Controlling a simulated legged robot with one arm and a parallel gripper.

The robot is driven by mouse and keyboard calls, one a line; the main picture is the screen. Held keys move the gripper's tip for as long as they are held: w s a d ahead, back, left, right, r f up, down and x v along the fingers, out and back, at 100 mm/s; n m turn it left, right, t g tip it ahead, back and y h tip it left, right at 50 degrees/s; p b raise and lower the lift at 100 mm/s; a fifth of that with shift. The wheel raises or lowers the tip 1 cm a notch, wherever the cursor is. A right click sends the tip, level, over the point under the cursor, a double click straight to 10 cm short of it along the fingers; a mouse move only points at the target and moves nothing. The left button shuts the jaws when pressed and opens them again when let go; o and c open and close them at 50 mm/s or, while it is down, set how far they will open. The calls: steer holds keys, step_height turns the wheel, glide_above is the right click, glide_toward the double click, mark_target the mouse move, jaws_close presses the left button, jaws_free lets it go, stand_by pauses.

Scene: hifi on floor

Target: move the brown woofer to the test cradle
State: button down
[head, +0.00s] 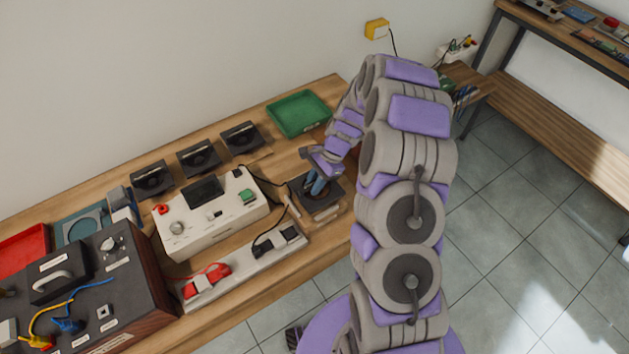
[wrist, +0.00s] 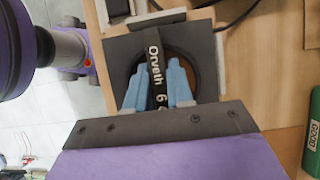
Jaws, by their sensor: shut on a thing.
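The woofer (wrist: 120,58) shows in the wrist view as a dark square plate with a round black ring and some brown inside it. Pale grey edge pieces (wrist: 221,46), seemingly of the test cradle, stand along the plate. In the head view my gripper (head: 316,186) reaches down onto the woofer (head: 331,199) near the bench's right end. I cannot tell if the plate is fully seated.
Three black speakers (head: 199,158) stand along the back of the wooden bench. A green tray (head: 298,113) lies behind my gripper. A white test box (head: 211,214) and a strip with a red clip (head: 207,280) are to the left. Cables run close by.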

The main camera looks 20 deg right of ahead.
steer(key=shift+f, duration=0.2)
steer(key=shift+f, duration=0.75)
steer(key=shift+f, duration=0.1)
steer(key=c, duration=0.9)
jaws_free()
steer(key=p+v, duration=0.3)
steer(key=v, duration=1.4)
step_height(320, 180, up, 8)
steer(key=p, duration=0.4)
steer(key=shift+p, duration=0.4)
